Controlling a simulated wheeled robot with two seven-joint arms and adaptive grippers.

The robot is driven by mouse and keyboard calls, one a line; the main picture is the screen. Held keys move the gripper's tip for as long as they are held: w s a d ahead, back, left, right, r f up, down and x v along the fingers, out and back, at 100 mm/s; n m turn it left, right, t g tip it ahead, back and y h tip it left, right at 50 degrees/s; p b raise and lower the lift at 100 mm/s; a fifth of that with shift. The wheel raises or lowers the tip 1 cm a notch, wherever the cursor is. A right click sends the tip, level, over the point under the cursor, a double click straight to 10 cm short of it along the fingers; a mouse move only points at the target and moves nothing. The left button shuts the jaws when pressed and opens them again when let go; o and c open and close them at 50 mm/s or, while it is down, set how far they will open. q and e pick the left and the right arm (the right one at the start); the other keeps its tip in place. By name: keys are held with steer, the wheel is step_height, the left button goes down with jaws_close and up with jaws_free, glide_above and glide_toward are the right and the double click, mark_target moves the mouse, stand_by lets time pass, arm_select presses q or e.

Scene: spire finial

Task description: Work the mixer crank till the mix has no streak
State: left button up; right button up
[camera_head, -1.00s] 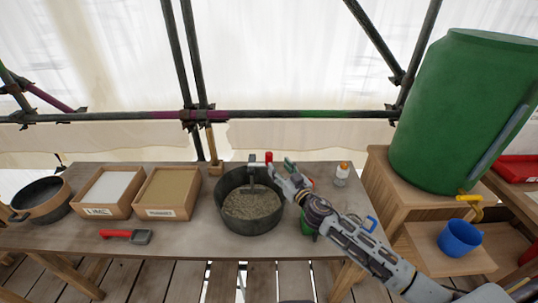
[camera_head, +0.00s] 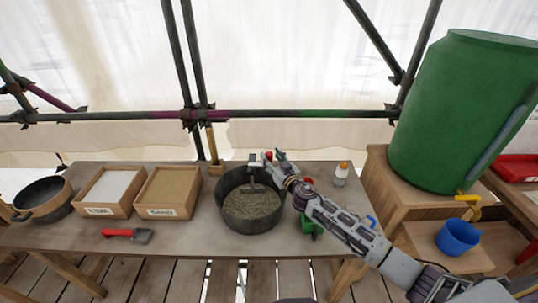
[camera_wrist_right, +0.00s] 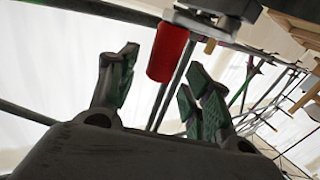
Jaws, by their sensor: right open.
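The black mixing tub (camera_head: 226,217) stands on the table and holds a grey-beige, grainy mix (camera_head: 252,205). Whether streaks run through the mix is too small to tell. The mixer's grey crank head (camera_head: 253,160) sits over the tub's back rim. Its red crank handle also shows in the right wrist view (camera_wrist_right: 168,52), between and beyond the fingertips. My right gripper (camera_head: 275,157) is at the tub's back right, close to the handle. In the right wrist view its green-padded fingers (camera_wrist_right: 158,82) are spread, with nothing clamped. My left gripper is out of view.
Left of the tub are a sand box (camera_head: 168,213), a lime box (camera_head: 100,211), a black pan (camera_head: 42,196) and a red-handled trowel (camera_head: 125,234). A small bottle (camera_head: 341,174) stands at the right. A green barrel (camera_head: 455,110) and blue cup (camera_head: 458,238) are farther right.

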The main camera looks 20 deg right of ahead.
steer(key=shift+w+a, duration=0.2)
steer(key=shift+w, duration=1.05)
steer(key=shift+c, duration=0.4)
jaws_close()
